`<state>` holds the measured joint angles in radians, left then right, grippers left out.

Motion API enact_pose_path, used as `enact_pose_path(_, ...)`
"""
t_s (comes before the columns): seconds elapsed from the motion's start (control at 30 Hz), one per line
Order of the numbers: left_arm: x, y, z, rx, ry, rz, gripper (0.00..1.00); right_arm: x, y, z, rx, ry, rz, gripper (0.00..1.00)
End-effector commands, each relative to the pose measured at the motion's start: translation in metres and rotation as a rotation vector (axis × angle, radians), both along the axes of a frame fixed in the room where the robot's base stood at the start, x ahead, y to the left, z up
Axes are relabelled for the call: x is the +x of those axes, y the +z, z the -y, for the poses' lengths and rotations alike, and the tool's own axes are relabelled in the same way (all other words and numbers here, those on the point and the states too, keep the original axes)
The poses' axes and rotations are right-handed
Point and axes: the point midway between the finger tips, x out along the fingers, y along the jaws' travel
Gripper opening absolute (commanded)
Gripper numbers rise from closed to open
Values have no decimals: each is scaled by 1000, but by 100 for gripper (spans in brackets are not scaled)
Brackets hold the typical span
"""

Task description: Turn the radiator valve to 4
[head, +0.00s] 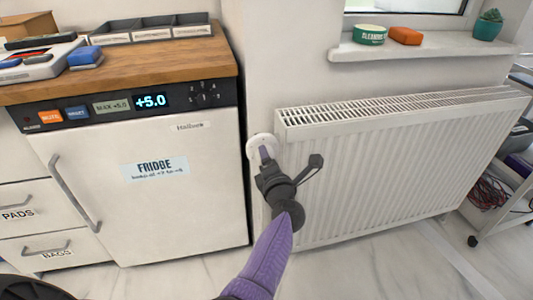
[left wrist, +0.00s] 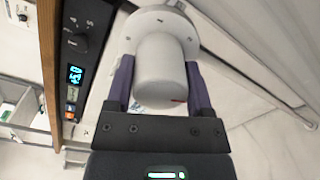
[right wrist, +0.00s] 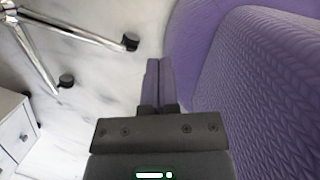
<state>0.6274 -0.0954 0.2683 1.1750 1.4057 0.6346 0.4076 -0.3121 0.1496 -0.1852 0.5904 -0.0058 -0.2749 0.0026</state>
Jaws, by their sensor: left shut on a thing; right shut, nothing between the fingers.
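The radiator valve is a white round knob (left wrist: 161,72) in front of a white collar (left wrist: 150,22) with small dark marks. A small red line shows low on the knob's right side in the left wrist view. The numbers cannot be read. In the head view the valve (head: 261,144) sits at the radiator's left end, mostly covered by my gripper. My left gripper (head: 266,158) is shut on the knob, one purple finger on each side. My right gripper (right wrist: 159,72) is shut and empty, low over the floor, and is not in the head view.
The white radiator (head: 390,150) is right of the valve, under a sill (head: 440,50) with small objects. A fridge (head: 165,185) with a wooden top stands close on the left. A trolley (head: 510,190) is at far right. Chrome castor legs (right wrist: 85,28) show near my right gripper.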

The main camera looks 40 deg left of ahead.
Motion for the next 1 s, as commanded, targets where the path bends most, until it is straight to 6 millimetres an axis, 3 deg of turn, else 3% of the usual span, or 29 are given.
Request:
enact_pose_path(0.4, 1, 1, 1, 253, -3, -297, 9, 9, 22, 0, 0, 0, 23, 0)
enact_pose_path(1.0, 1, -3, 1, 614, -3, -721, 9, 13, 37, -6, 9, -5, 35, 0)
